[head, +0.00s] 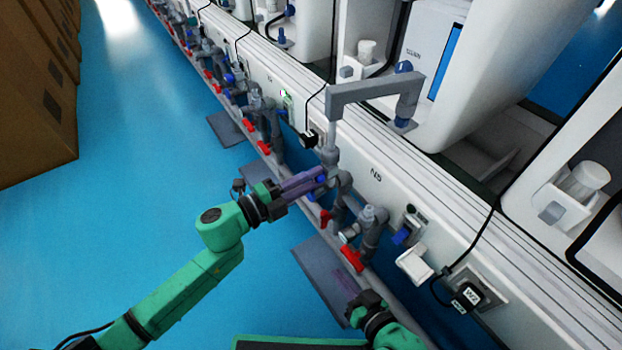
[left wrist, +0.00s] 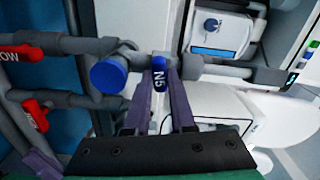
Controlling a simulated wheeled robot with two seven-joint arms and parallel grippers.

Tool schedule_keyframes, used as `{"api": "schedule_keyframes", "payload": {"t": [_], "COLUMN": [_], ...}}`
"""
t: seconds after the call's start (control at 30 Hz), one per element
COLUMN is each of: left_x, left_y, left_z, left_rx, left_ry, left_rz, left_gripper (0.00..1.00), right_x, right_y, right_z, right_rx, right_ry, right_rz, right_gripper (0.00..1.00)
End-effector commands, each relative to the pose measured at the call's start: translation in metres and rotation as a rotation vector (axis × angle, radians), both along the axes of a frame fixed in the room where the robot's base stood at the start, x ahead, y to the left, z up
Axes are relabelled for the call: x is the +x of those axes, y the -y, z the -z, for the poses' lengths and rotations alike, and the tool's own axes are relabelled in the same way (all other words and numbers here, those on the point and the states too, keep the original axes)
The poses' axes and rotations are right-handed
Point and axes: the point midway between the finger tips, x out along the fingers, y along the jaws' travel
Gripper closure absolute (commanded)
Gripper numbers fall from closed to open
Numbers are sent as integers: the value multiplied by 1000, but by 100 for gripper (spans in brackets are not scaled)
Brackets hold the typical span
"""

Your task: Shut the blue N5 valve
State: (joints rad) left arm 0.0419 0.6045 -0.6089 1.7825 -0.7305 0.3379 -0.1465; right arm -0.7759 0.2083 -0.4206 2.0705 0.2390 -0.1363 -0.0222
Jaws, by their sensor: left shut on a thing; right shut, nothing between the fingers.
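The blue N5 valve handle (left wrist: 158,76), with white N5 lettering, is between the purple fingertips of my left gripper (left wrist: 161,82) in the left wrist view. In the head view my left gripper (head: 318,178) reaches the grey pipe by the N5 panel label, and the small blue handle (head: 321,179) shows at its tips, mostly hidden by the fingers. My left gripper is shut on the handle. My right gripper (head: 349,284) is shut and empty, low in the head view, apart from the pipes.
Red valve handles (head: 352,258) sit on the grey pipes below N5, and a round blue knob (left wrist: 108,75) is beside the N5 handle. A dark plate (head: 318,280) lies on the blue floor (head: 130,180), which is open at left.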

Motion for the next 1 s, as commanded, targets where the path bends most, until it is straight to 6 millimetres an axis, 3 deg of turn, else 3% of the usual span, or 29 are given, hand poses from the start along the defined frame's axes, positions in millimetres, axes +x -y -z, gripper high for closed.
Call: {"api": "schedule_keyframes", "payload": {"t": [0.4,0.9,0.93,1.0], "left_x": [-1,-1,-1,-1], "left_y": [0,0,0,0], "left_z": [3,3,3,3], "left_rx": [113,127,127,127], "left_ry": [151,171,171,170], "left_rz": [2,2,3,2], "left_gripper": [100,100,74,48], "right_x": [-1,-2,-2,-1], "right_y": [-1,0,0,0], "right_z": [9,11,11,10], "right_rx": [11,2,1,1], "right_ry": [6,4,5,7], "right_rz": [9,2,1,2], "right_gripper": [100,100,100,100]}}
